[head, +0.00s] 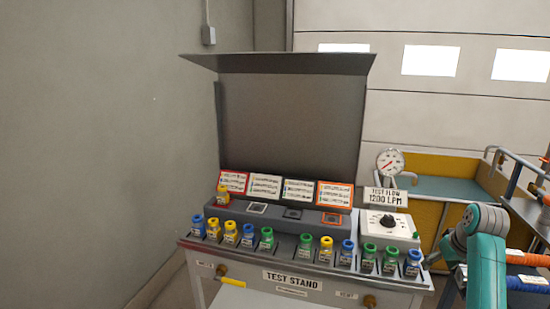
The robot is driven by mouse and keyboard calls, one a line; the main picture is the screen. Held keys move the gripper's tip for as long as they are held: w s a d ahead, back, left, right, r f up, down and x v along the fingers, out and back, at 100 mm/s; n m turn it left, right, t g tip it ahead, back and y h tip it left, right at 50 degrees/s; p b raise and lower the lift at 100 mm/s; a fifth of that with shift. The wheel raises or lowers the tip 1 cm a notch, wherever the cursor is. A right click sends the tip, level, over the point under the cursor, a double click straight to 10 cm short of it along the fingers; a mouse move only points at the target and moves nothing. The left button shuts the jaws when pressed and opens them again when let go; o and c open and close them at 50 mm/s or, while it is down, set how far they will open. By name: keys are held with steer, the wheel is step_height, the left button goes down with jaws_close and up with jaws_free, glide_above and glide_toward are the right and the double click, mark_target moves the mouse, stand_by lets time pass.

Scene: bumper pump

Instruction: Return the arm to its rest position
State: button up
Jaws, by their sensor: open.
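Part of my teal and grey arm (480,245) shows at the lower right, bent in front of the right side of the scene. My gripper is not visible in the head view, so what it is near cannot be seen. The arm stands to the right of the test stand (328,287), with a visible gap between it and the row of coloured bottles in the picture.
Several blue, yellow and green bottles (267,238) line the test stand's front edge. A control box (389,228) and a gauge (390,161) are at right. A yellow cart (436,170) stands behind.

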steer(key=s+a+f+t, duration=0.1)
steer(key=s+a+f, duration=0.35)
steer(key=f, duration=0.55)
steer(key=s+a+f+t, duration=0.1)
steer(key=s+a+f, duration=0.2)
steer(key=a+f, duration=0.55)
steer(key=s+a+f+t+h, duration=0.1)
steer(key=s+a+f, duration=0.2)
steer(key=s+f, duration=0.4)
steer(key=s+a+f+t, duration=0.2)
steer(key=s+a+f, duration=0.15)
steer(key=s, duration=0.45)
steer(key=s+a+r+t, duration=0.1)
steer(key=s+a+r, duration=0.15)
steer(key=s, duration=0.75)
steer(key=s+a+r+t, duration=0.1)
steer(key=s+a, duration=0.3)
steer(key=s, duration=0.7)
steer(key=s+a+r+t+y, duration=0.1)
steer(key=s+a+r+t, duration=0.1)
steer(key=s+r, duration=1.2)
steer(key=shift+a+r+t, duration=0.3)
steer(key=shift+r+t, duration=0.2)
steer(key=shift+r, duration=0.3)
